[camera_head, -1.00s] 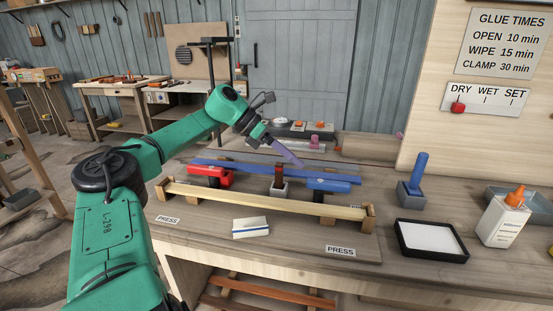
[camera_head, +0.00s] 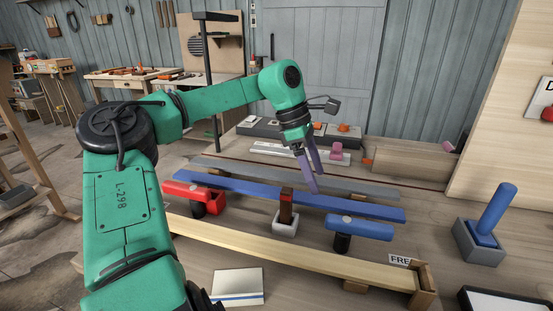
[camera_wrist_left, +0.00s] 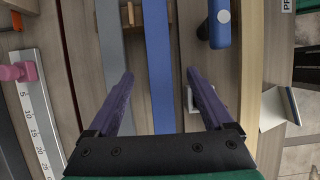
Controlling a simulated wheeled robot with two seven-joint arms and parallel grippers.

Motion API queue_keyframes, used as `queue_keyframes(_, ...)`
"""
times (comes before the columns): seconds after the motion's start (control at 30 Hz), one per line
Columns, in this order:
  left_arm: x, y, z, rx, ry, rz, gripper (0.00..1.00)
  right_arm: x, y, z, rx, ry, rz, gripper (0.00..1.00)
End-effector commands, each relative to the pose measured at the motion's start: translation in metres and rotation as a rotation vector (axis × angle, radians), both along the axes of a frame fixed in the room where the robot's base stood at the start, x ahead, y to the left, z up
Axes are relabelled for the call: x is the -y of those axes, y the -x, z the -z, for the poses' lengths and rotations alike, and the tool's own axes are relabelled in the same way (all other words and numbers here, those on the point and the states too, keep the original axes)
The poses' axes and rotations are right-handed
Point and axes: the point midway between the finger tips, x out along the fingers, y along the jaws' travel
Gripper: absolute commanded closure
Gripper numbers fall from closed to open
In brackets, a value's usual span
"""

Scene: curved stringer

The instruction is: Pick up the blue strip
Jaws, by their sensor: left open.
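The long blue strip (camera_head: 250,191) lies on the bench behind the red clamp and the blue clamp in the head view. In the left wrist view the blue strip (camera_wrist_left: 158,70) runs between my two fingers. My left gripper (camera_head: 312,182) has purple fingers, points down and is open above the strip near its middle; it also shows in the left wrist view (camera_wrist_left: 160,85). The fingers stand either side of the strip without closing on it. A grey strip (camera_head: 218,164) lies parallel behind the blue one. My right gripper is out of view.
A red clamp (camera_head: 195,192), a blue clamp (camera_head: 358,228) and a small block with a brown post (camera_head: 286,223) stand in front of the strip. A pale wooden strip (camera_head: 300,251) lies nearer. A blue-handled tool (camera_head: 494,212) stands at right.

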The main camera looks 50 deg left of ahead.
Motion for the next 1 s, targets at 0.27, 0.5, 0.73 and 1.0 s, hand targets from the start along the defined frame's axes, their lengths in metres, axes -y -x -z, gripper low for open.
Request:
queue_keyframes(0.27,0.010,-0.009,0.045,-0.001,0.001,0.001,0.15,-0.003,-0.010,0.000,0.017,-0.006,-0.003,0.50)
queue_keyframes(0.5,0.013,-0.012,0.053,0.002,0.001,0.000,0.15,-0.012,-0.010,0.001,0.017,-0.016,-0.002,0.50)
queue_keyframes(0.73,0.013,-0.012,0.053,0.002,0.001,0.000,0.88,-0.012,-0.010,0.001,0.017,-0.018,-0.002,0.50)
queue_keyframes(1.0,0.013,-0.012,0.052,0.004,0.001,0.000,1.00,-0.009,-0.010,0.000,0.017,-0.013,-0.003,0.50)
